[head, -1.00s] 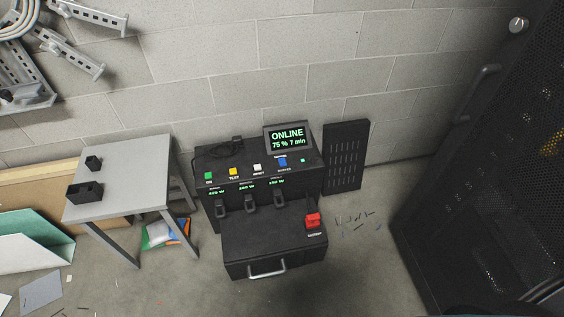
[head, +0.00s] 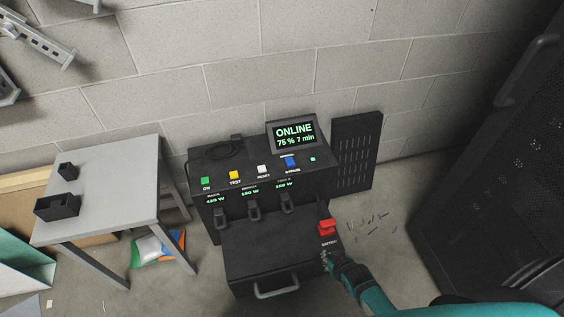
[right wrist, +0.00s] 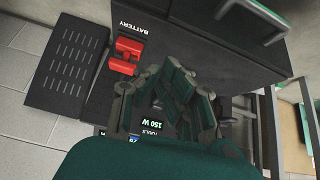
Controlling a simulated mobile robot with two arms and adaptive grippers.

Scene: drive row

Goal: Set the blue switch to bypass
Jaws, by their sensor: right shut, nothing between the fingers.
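The blue switch (head: 290,161) is on the top panel of the black power unit (head: 205,219), below the lit screen (head: 294,133) that reads "ONLINE 75 % 7 min". The word "BYPASS" is printed below the switch; the small label above it is too small to read. My right gripper (head: 333,257) is in front of the unit, lower right of the switch and apart from it, near the red battery handle (head: 327,228). In the right wrist view my right gripper (right wrist: 172,75) is shut and empty. My left gripper is not in view.
Green (head: 205,182), yellow (head: 234,175) and white (head: 263,169) buttons sit left of the switch. Several black levers (head: 253,210) stick out below. A grey table (head: 110,175) stands left and a dark perforated cabinet (head: 490,170) right. Scraps lie on the floor.

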